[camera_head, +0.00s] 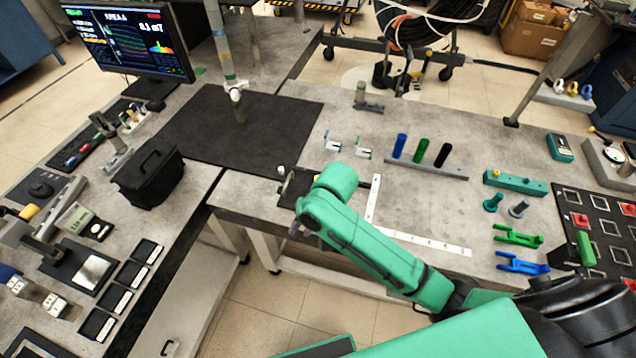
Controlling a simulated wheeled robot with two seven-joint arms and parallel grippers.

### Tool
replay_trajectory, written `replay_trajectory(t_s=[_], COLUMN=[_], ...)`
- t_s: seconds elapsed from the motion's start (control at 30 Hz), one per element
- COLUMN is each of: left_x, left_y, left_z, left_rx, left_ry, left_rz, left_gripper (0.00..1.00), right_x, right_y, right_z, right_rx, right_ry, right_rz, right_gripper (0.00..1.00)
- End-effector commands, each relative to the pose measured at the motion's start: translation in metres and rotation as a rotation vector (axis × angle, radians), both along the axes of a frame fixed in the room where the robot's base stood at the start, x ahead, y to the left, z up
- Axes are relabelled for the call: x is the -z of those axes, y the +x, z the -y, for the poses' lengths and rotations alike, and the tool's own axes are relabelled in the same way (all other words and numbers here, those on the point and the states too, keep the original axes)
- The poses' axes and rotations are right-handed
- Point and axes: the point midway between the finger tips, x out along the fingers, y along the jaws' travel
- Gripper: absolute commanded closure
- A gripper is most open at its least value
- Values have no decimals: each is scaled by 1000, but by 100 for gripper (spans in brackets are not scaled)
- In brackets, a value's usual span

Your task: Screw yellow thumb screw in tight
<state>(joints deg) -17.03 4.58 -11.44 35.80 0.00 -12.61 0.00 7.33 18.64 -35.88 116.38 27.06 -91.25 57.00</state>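A small yellow knob (497,173) sits on top of the green block (520,184) at the right of the table. A larger yellow cap (28,212) shows on a grey fixture at the far left edge. I cannot tell which of them is the yellow thumb screw. My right arm reaches in from the lower right. Its gripper (300,228) points down near the front edge of the table, far from both yellow things. The wrist covers most of it, and I cannot tell whether the fingers are open or shut. My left gripper is not in view.
A dark plate (294,186) lies partly behind my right wrist, beside a white L-shaped ruler (373,200). A rack (432,171) holds blue, green and black cylinders. Green and blue brackets (522,263) lie at right. The black mat (270,125) is mostly bare.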

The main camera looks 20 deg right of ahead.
Motion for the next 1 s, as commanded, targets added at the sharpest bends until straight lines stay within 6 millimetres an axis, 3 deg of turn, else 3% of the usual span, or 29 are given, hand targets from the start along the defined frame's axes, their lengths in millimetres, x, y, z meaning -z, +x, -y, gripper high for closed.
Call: replay_trajectory(t_s=[0.4, 0.6, 0.67, 0.77, 0.87, 1.0], left_x=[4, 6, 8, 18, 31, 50], left_y=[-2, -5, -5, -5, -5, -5], left_z=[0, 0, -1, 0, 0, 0], left_rx=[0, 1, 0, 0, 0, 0], left_ry=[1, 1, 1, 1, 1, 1], left_rz=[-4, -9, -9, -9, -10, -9], left_gripper=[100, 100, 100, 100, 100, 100], right_x=[9, 15, 26, 76, 155, 274], right_y=[-43, -53, -53, -51, -57, -94], right_z=[81, 102, 105, 111, 123, 147], right_rx=[-200, -235, -238, -237, -243, -271], right_ry=[-130, -187, -194, -212, -240, -287], right_rz=[191, 206, 203, 179, 146, 98], right_gripper=[68, 68, 68, 68, 68, 68])
